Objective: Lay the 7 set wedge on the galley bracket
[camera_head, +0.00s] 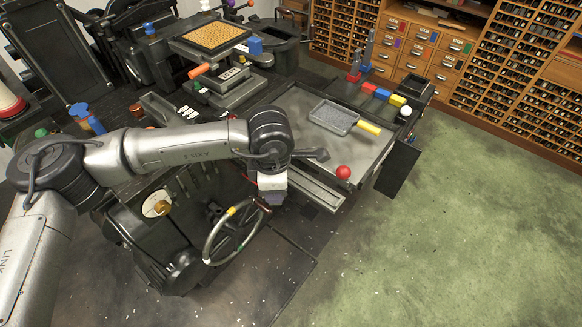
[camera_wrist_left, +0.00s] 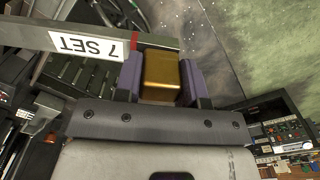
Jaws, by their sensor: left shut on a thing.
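My left gripper (camera_wrist_left: 162,82) has its purple fingers shut on a brass block (camera_wrist_left: 162,70). The block meets a long grey bar with a white "7 SET" label (camera_wrist_left: 87,46), upside down in the left wrist view; I take bar and block as the 7 set wedge. In the head view my left gripper (camera_head: 272,195) points down beyond the near edge of the grey worktop, above the handwheel. The wedge is mostly hidden by my arm there. I cannot pick out the galley bracket for certain. My right gripper is not in view.
A grey tray (camera_head: 328,117) with a yellow handle lies on the worktop (camera_head: 290,103). A red ball (camera_head: 343,172) is at its near edge, close to a long grey rail (camera_head: 317,187). A handwheel (camera_head: 209,245) stands below my gripper. The green floor at right is clear.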

